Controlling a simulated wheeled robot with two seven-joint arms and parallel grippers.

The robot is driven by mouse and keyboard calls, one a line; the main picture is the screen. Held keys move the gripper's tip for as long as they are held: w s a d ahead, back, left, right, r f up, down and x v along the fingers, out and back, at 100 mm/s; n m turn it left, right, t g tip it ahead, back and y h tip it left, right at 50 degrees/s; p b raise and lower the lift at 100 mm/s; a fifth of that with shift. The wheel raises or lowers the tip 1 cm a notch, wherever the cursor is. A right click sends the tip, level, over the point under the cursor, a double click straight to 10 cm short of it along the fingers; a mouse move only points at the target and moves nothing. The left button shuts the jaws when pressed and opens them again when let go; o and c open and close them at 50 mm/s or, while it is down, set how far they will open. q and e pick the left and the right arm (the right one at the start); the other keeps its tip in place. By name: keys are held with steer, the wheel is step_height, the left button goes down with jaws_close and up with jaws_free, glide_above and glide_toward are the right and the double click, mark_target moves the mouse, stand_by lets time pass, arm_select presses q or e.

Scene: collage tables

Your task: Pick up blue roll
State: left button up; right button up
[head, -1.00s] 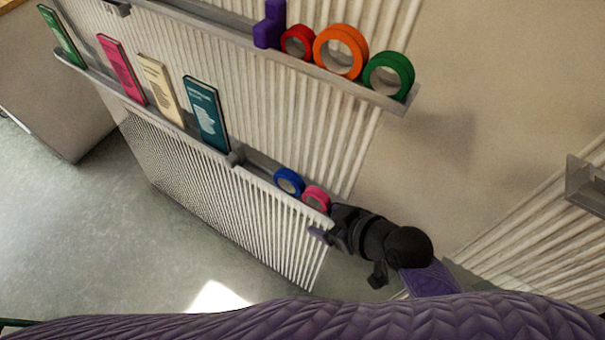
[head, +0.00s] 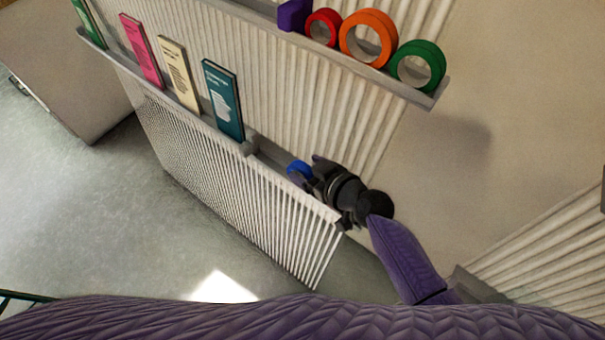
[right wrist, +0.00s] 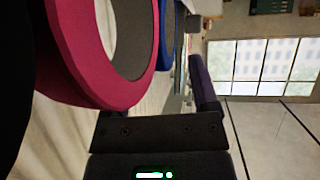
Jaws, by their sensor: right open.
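The blue roll (head: 298,168) stands on the lower shelf, partly hidden by my right gripper (head: 309,176). The gripper is open at the roll's right side; I cannot tell whether it touches it. In the right wrist view the blue roll (right wrist: 166,36) shows only as a strip behind a large pink roll (right wrist: 72,60). The pink roll is very close to the camera, and one purple finger (right wrist: 204,84) shows to its right. In the head view the pink roll is hidden behind the gripper. My left gripper is out of view.
Books stand on the lower shelf, with a teal book (head: 222,100) nearest the blue roll. The upper shelf holds a red roll (head: 311,22), an orange roll (head: 346,40), a green roll (head: 437,61) and a purple object (head: 292,15). Floor (head: 90,215) is clear at left.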

jaws_close()
